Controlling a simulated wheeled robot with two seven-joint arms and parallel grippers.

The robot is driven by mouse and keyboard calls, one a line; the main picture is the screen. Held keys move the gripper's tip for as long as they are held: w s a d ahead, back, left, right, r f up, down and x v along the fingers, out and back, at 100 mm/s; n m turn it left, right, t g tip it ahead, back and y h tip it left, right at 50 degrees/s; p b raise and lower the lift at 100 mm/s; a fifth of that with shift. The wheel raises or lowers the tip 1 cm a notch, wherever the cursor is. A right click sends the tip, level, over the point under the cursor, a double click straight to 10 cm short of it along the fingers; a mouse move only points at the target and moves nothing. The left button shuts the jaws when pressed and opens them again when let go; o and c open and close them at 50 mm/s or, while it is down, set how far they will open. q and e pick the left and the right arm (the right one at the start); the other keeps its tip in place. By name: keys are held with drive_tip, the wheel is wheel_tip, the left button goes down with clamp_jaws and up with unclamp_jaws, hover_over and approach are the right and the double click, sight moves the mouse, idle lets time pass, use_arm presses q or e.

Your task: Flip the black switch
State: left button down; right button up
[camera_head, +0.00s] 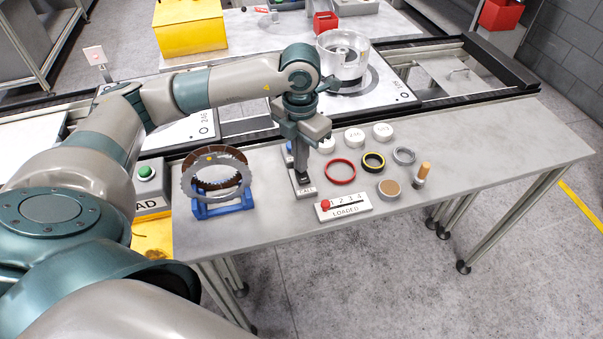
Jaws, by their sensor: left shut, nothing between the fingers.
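The black switch (296,184) is a small dark unit with a pale label on its front edge, on the grey table near the middle of the view. My left gripper (301,172) is shut and empty. It points down right over the switch, with its fingertips at or just above it. I cannot tell whether they touch. The gripper hides much of the switch, so its lever position cannot be told. My right gripper is not in view.
A blue stand (222,207) with toothed discs is left of the switch. A green button box (148,188) is at left. The table's right end is clear.

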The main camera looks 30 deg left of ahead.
use_arm(q)
drive_tip(key=shift+f, duration=0.15)
drive_tip(key=shift+r, duration=0.2)
drive_tip(key=shift+r+p, duration=0.35)
drive_tip(key=shift+r, duration=0.2)
drive_tip(key=shift+r+p, duration=1.25)
drive_tip(key=shift+r, duration=1.55)
